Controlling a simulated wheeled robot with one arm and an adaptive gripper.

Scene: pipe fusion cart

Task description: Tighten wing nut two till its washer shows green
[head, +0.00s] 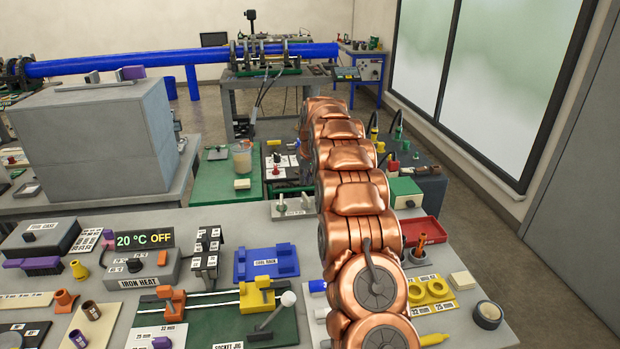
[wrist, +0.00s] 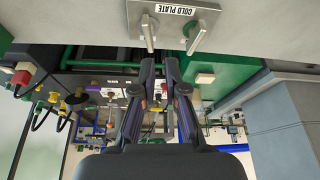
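In the head view my copper arm hides the gripper. Beyond the fingers in the wrist view, small labelled parts (wrist: 158,92) with a red piece show in the gap, too small to tell what they are.
A cold plate (wrist: 217,22) with two metal posts is near the fingertips in the wrist view. It also shows beside my arm in the head view (head: 282,211). A grey box (head: 95,140) stands left. The near bench is crowded with jigs and a red tray (head: 425,231).

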